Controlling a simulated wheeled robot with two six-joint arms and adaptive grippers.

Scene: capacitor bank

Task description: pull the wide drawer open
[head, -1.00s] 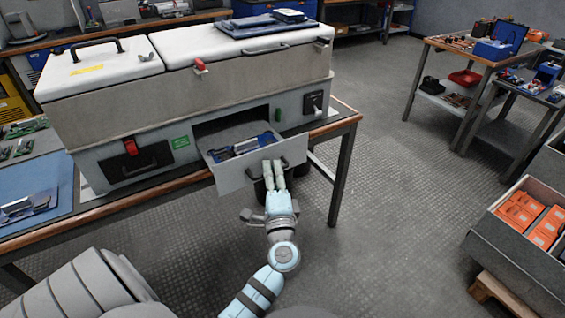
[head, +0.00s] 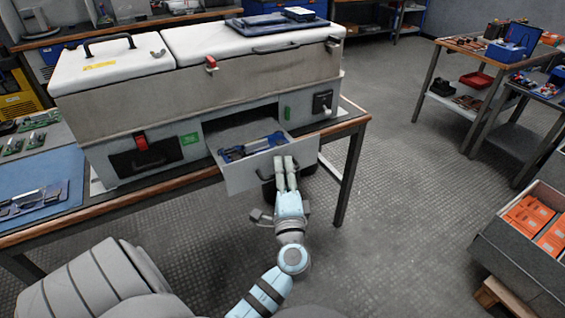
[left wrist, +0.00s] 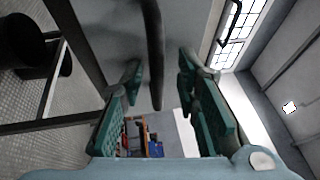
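The wide drawer (head: 250,178) is a light grey box in the lower front of a large grey case with white lids (head: 240,42). It stands partly pulled out, and blue and metal parts (head: 250,147) show inside. Its dark bar handle (left wrist: 153,45) runs between the fingers of my left gripper (left wrist: 158,85) in the left wrist view. The green finger pads stand apart with visible gaps beside the bar. In the head view my left gripper (head: 285,164) is at the drawer's front, and its fingers hide part of the handle. My right gripper is not in view.
The case stands on a wooden-edged workbench (head: 352,126) with a dark leg. A blue mat (head: 35,185) lies at the left. A grey crate of orange boxes (head: 530,225) is at the right. The floor between is clear.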

